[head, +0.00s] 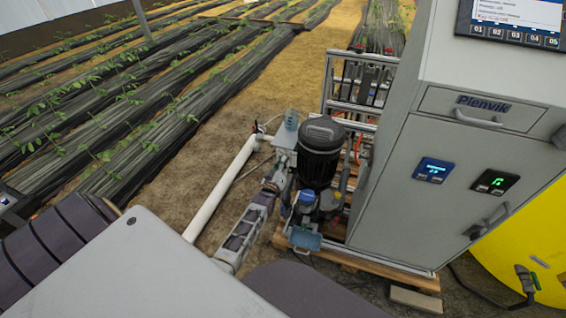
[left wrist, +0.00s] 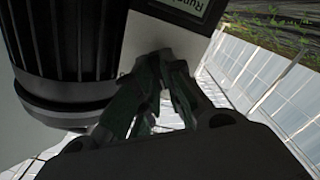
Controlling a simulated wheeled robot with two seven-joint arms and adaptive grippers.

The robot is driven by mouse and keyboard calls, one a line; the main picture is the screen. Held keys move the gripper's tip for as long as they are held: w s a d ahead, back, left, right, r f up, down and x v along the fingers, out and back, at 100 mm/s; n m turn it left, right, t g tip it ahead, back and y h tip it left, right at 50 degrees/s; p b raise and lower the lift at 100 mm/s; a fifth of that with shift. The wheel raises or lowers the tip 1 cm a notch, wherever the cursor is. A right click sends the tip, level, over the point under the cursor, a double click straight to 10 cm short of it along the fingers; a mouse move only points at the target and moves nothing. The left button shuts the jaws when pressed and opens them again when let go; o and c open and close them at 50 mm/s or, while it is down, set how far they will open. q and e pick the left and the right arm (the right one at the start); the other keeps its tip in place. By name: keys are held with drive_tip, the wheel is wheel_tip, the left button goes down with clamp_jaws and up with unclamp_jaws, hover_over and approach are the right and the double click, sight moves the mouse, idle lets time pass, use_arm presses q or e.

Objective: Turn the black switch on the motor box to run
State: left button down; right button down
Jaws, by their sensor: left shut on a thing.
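The black ribbed motor (head: 318,155) stands upright in front of the tall cabinet; its dark side also shows in the left wrist view (left wrist: 65,40). The grey motor box (head: 284,137) sits at the motor's left side. In the left wrist view the box's pale face (left wrist: 155,38) has a dark label (left wrist: 190,8) beginning "Run". My left gripper (head: 279,172) reaches the box from below. Its fingertips (left wrist: 163,62) are shut together at the box face, beside the motor. The black switch is hidden between them, so its position cannot be told. My right gripper is out of view.
The grey cabinet (head: 425,145) stands close to the motor's right. A white pipe (head: 220,188) runs along the motor's left. A blue-capped pump part (head: 306,198) sits below the motor on the wooden pallet (head: 380,268). A yellow tank (head: 525,240) is at right. Bare soil lies at left.

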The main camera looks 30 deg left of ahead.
use_arm(q)
drive_tip(key=shift+a+n, duration=0.1)
drive_tip(key=shift+n, duration=1)
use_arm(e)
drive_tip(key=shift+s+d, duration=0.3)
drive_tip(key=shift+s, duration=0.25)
use_arm(q)
drive_tip(key=c, duration=1.5)
unclamp_jaws()
drive_tip(key=shift+v, duration=6.05)
